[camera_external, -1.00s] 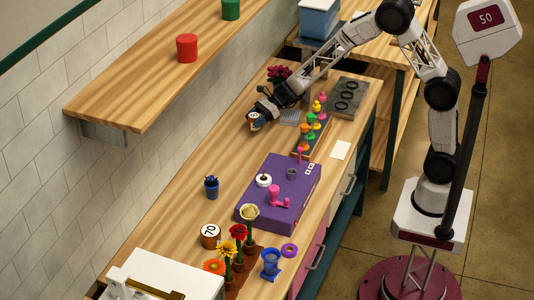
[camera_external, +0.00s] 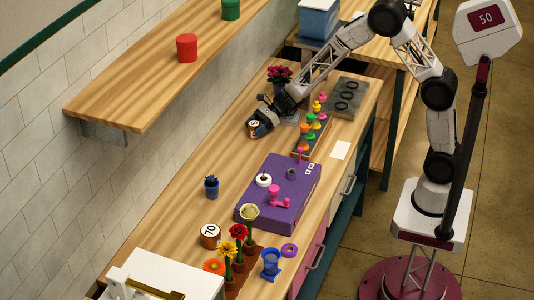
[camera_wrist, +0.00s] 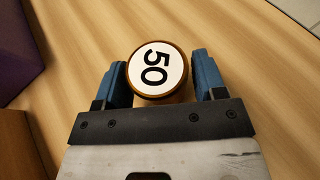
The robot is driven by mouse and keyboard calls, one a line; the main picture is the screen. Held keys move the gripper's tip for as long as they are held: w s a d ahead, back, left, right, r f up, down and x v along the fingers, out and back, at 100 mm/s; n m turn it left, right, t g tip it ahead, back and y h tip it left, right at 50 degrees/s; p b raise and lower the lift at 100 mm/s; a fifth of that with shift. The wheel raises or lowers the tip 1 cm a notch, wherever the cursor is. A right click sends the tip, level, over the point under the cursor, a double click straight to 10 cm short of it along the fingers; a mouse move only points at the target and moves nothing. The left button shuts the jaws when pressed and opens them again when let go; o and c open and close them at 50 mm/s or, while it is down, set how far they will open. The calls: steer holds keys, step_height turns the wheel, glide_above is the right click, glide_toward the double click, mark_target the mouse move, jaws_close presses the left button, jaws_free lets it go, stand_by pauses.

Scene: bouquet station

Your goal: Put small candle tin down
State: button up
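The small candle tin (camera_wrist: 157,69) is round, with a brown rim and a white top marked 50. It is between the two blue fingers of my gripper (camera_wrist: 160,78) in the wrist view, close against both. In the external view the tin (camera_external: 254,127) is at the wall side of the wooden table, at or just above its surface; I cannot tell whether it touches. My gripper (camera_external: 263,119) reaches it from the upper right, tilted down. The tin's lower side is mostly hidden.
A larger tin (camera_external: 210,236) marked 70 stands nearer the front, with a blue pot (camera_external: 212,187) beyond it. A purple box (camera_external: 280,210) with small items is on the right. Red flowers (camera_external: 279,75) are behind my gripper. The wood left of the purple box is mostly clear.

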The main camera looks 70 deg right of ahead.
mark_target(259, 123)
steer(key=shift+o, duration=0.9)
steer(key=shift+d+r, duration=0.1)
steer(key=shift+r, duration=0.1)
steer(key=shift+v, duration=3.65)
